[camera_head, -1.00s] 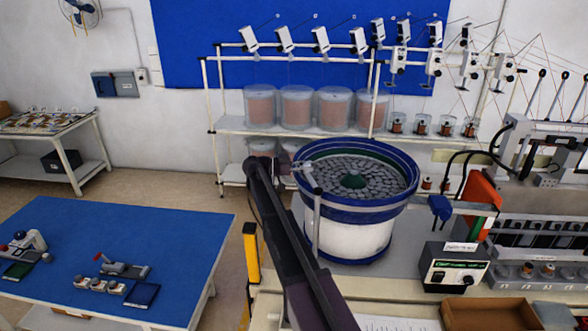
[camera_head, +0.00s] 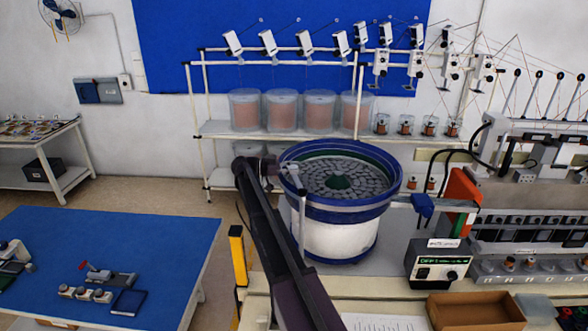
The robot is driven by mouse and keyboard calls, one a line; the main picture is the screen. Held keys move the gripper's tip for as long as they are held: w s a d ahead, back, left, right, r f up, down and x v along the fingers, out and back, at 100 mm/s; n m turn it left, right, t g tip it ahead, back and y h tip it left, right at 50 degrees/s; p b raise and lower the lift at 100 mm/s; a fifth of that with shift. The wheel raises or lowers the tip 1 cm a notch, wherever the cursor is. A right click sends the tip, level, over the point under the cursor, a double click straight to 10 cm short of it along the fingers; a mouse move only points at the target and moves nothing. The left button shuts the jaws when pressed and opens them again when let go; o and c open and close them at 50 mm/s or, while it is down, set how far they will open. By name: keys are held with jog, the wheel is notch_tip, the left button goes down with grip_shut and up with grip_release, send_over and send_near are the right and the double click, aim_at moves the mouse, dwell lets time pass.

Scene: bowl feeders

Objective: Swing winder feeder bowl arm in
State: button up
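The feeder bowl (camera_head: 340,213) is a blue-rimmed drum with a white body, filled with grey pieces around a green centre. It stands on the bench right of my arm. A thin grey post (camera_head: 302,215) rises at the bowl's left front, with a small grey fitting (camera_head: 292,168) at its top by the rim; this may be the bowl arm. My dark arm reaches up from the bottom, and its far end (camera_head: 250,165) is beside the bowl's left rim. My gripper's fingers cannot be made out there; contact with the fitting cannot be told.
A control box (camera_head: 438,266) and a brown tray (camera_head: 475,312) sit right of the bowl. The winding machine (camera_head: 530,205) fills the right. A yellow post (camera_head: 238,257) stands left of my arm. A blue table (camera_head: 110,250) is at left, with floor between.

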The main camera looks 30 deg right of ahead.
jog(key=c, duration=0.6)
jog(key=shift+a, duration=0.25)
jog(key=c, duration=0.4)
jog(key=shift+w+a+n+t, duration=0.1)
jog(key=shift+a+n+t, duration=0.2)
jog(key=shift+n, duration=0.3)
grip_shut()
jog(key=s+a+n+t+h, duration=0.1)
jog(key=a+n+t, duration=1.2)
jog(key=n, duration=1.3)
jog(key=a, duration=0.3)
